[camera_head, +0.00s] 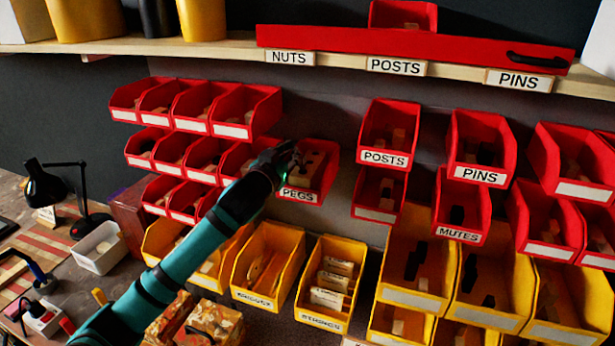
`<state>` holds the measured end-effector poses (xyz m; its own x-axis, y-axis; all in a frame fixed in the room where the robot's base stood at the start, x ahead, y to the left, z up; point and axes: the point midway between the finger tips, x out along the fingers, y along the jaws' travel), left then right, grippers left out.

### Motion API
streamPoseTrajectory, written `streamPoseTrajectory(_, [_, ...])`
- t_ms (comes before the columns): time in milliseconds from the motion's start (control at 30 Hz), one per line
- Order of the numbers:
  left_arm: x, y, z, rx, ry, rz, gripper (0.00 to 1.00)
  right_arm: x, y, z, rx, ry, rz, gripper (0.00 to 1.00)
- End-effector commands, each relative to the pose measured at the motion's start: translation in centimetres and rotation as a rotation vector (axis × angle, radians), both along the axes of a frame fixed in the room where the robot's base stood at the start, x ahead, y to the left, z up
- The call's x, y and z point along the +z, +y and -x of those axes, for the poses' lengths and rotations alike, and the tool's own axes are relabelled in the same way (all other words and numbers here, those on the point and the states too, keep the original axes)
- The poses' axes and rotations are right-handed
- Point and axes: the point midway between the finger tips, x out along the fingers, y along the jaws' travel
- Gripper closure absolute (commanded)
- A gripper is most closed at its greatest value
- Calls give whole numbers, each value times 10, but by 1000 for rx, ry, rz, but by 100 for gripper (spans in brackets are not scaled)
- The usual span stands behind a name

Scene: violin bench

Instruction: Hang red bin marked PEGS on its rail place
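The red bin marked PEGS (328,170) is in the gap between the left block of red bins and the POSTS bin (388,130). Its white label faces me, and dark and pale pieces show inside. My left arm reaches up from the lower left, and its gripper (291,157) is at the bin's left rim. The gripper overlaps the bin's left wall and hides part of it. I cannot tell whether the fingers are closed on the rim, or whether the bin touches the wall behind. My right gripper is not in view.
Red bins (245,112) hang close on the left; PINS (480,145) and MUTES (462,207) bins hang right. Yellow bins (268,262) stand below. A wooden shelf (200,46) carries a long red panel (410,42) above. Bare dark wall surrounds the PEGS bin's upper side.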

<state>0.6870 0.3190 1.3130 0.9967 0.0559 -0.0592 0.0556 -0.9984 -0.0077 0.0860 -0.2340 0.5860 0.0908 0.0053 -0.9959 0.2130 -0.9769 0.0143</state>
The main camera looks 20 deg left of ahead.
Motion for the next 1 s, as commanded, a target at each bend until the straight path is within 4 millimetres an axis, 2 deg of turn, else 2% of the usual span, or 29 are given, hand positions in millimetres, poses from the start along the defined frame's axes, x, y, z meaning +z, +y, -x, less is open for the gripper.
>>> streamPoseTrajectory(1000, [2,0,-12,-1,-3,2,100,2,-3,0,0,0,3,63])
